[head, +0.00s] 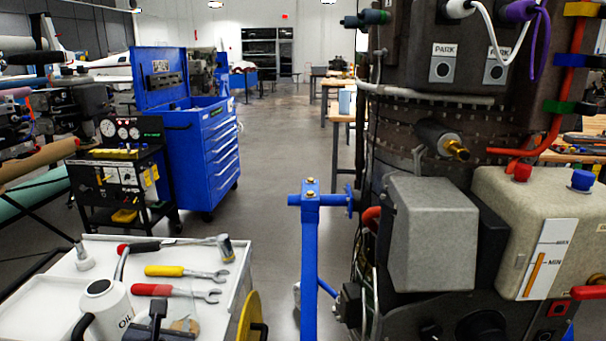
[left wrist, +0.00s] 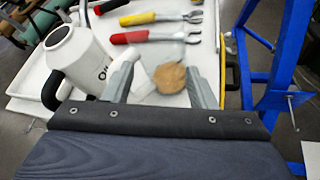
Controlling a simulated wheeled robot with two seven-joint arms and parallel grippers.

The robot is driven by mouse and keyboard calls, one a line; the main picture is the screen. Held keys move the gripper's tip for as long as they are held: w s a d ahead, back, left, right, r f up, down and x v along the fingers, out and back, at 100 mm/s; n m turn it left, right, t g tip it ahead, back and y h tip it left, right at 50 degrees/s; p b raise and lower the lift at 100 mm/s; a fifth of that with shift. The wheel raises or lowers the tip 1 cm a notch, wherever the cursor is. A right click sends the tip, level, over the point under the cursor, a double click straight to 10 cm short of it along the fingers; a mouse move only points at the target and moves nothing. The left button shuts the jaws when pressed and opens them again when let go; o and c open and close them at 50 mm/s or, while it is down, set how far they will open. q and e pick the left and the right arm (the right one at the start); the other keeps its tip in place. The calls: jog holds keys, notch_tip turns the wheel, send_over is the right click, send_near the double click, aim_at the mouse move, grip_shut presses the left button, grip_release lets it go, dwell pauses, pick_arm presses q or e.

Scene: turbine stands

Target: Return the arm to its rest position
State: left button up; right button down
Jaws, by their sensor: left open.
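My left gripper (head: 172,325) is at the bottom edge of the head view, low over the front of the white tray cart, mostly cut off. In the left wrist view its two grey fingers (left wrist: 160,88) are spread apart. A round tan piece (left wrist: 170,78) shows between them, and I cannot tell its distance; nothing is clearly gripped. My right gripper is in neither view.
The white tray (head: 236,262) holds an oil can (head: 103,306), a yellow-handled wrench (head: 185,272), a red-handled wrench (head: 175,291) and a ratchet (head: 224,247). A blue stand (head: 310,260) and the engine's grey box (head: 432,235) are to the right.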

pick_arm(q)
jog(key=s+d+r+m+g+h+p, duration=0.1)
jog(key=s+d+r+m+h, duration=0.25)
jog(key=m, duration=0.55)
jog(key=s+d+r+m+h+p, duration=0.1)
jog(key=s+d+r+m+h, duration=0.2)
jog(key=m, duration=0.6)
jog(key=s+f+m+g+p, duration=0.1)
jog(key=s+f+m+g, duration=0.1)
jog(key=s+m, duration=0.5)
jog(key=s+f+m+g+h+p, duration=0.1)
jog(key=s+f+m+g, duration=0.1)
jog(key=s+m+g, duration=0.2)
jog(key=s+m, duration=0.3)
jog(key=m, duration=0.2)
jog(key=shift+s+d, duration=0.2)
jog(key=shift+s, duration=0.05)
jog(key=shift+h, duration=0.25)
